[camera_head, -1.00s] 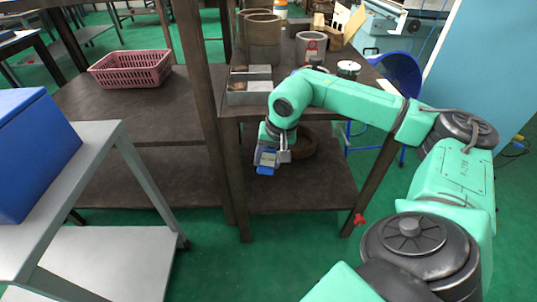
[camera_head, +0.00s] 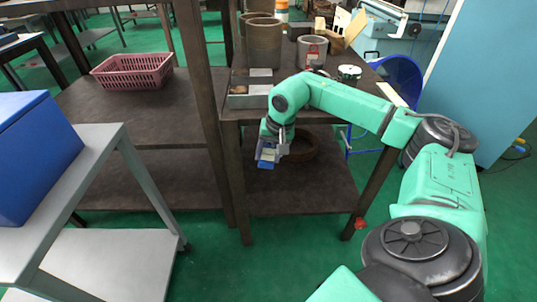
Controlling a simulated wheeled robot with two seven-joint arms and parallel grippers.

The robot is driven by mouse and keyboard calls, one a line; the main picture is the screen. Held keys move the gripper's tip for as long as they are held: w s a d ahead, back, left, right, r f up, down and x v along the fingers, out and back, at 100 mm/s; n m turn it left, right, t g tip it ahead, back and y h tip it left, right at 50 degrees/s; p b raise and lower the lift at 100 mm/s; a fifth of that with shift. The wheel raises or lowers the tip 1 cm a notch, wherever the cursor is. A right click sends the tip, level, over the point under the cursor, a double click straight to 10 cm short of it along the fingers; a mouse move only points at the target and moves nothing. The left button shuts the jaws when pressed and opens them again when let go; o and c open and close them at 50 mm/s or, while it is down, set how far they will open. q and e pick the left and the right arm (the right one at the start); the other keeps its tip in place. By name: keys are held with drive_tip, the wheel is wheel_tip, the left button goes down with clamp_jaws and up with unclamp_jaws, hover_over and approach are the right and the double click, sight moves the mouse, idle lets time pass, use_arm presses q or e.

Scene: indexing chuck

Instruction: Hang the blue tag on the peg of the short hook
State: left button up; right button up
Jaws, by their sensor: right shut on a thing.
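My right gripper (camera_head: 269,156) points down in front of the dark workbench, over its lower shelf. It is shut on the blue tag (camera_head: 266,165), a small blue piece showing at the fingertips. Grey gripper parts partly cover the tag, so its hole cannot be made out. The tag appears clear of the shelf. I cannot make out the short hook or its peg. My left gripper is not in view.
A brown ring (camera_head: 303,145) lies on the lower shelf (camera_head: 300,190) behind the gripper. The bench top holds a grey metal tray (camera_head: 248,101), a brown cylinder (camera_head: 263,45) and a grey mug (camera_head: 313,48). A blue box (camera_head: 35,150) stands on a grey cart at left.

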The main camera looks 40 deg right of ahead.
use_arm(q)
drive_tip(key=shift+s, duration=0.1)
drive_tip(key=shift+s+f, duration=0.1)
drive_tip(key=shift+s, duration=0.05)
use_arm(e)
drive_tip(key=o, duration=1.4)
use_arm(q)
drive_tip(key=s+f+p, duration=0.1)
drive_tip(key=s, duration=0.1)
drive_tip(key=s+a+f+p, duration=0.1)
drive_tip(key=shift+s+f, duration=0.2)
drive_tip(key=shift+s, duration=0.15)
use_arm(e)
drive_tip(key=v, duration=1.4)
drive_tip(key=shift+r, duration=0.3)
